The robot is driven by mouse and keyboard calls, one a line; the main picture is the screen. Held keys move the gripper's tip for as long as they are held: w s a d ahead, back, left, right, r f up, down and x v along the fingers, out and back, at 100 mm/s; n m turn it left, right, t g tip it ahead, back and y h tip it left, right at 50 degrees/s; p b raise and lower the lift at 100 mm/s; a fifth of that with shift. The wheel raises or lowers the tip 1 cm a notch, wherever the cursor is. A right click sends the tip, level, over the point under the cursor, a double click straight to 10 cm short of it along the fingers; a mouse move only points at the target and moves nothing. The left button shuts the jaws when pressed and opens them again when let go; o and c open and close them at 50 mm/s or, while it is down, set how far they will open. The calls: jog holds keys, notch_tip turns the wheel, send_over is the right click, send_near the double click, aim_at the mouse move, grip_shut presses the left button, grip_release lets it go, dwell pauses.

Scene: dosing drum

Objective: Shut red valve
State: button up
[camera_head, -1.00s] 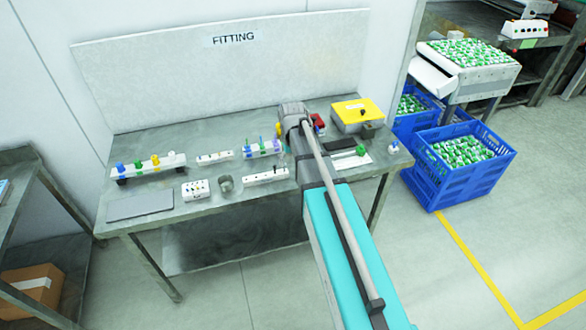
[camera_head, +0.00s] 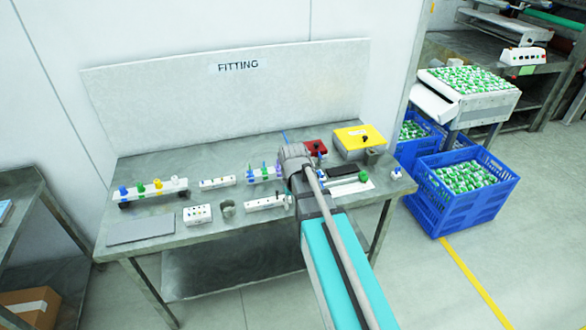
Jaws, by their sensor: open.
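A small red object (camera_head: 317,147) sits at the back right of the bench (camera_head: 215,255), left of a yellow-topped box. It is the only clearly red thing on the bench. It is too small to tell whether it is a valve or how its handle stands. My arm reaches over the bench from the lower right. Its grey wrist (camera_head: 295,157) is just left of and in front of the red object and does not cover most of it. My gripper's fingers are hidden behind the wrist, so contact with anything cannot be seen.
A white rail (camera_head: 153,191) with coloured knobs stands on the bench's left. The yellow-topped box (camera_head: 350,139) stands right of the red object. A grey mat (camera_head: 141,228) and small white blocks lie in front. Blue crates (camera_head: 430,210) stand on the floor at right.

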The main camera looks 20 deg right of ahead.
jog(key=s+a, duration=0.2)
jog(key=s, duration=0.7)
jog(key=shift+s+a, duration=0.15)
jog(key=shift+a, duration=0.25)
jog(key=shift+s, duration=0.1)
